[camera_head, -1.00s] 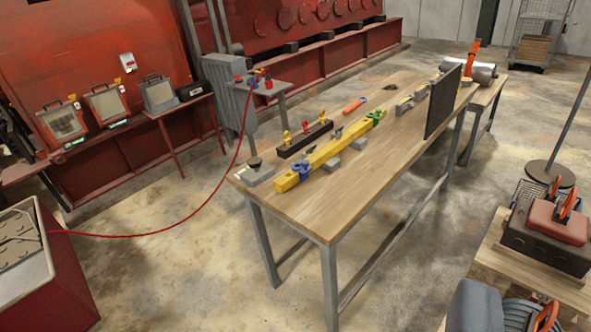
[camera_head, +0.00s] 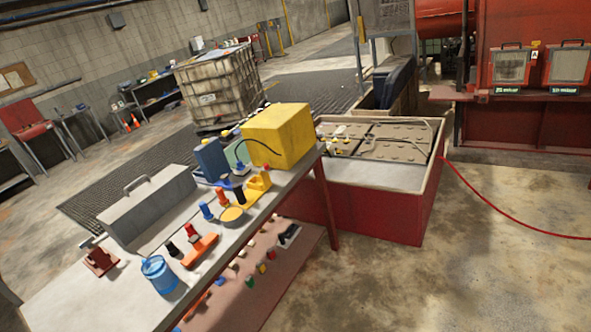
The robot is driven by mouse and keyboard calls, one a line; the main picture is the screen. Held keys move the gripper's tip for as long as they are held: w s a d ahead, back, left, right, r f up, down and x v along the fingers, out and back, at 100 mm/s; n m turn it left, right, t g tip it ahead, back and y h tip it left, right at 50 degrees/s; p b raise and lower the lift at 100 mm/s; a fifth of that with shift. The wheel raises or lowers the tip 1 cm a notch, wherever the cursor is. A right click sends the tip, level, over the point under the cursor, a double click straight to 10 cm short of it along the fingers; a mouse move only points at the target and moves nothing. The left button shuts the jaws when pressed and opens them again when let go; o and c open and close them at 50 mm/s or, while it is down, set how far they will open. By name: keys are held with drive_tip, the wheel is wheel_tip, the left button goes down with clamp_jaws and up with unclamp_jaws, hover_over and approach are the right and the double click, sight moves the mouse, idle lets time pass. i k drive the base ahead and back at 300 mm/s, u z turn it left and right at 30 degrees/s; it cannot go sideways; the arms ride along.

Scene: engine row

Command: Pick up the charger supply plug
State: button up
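No part of my gripper shows in this view. A grey bench (camera_head: 62,290) at the lower left carries several small coloured pieces. Among them are a blue piece (camera_head: 207,212), a red one (camera_head: 222,198) and a black one (camera_head: 173,250). I cannot tell which of them, if any, is the charger supply plug. A yellow box (camera_head: 285,135) stands at the bench's far end, with a dark cable across its front. A blue box (camera_head: 211,158) stands just left of it.
A grey toolbox (camera_head: 150,205) and a blue jar (camera_head: 160,272) stand on the bench. A lower shelf holds small parts. Behind is a red-sided tank (camera_head: 400,213); a red hose (camera_head: 500,208) runs right from it. The floor at lower right is clear.

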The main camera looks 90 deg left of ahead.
sight(241, 167)
drive_tip(key=u, duration=1.5)
drive_tip(key=i, duration=1.8)
drive_tip(key=u, duration=1.95)
drive_tip(key=i, duration=1)
drive_tip(key=z, duration=0.05)
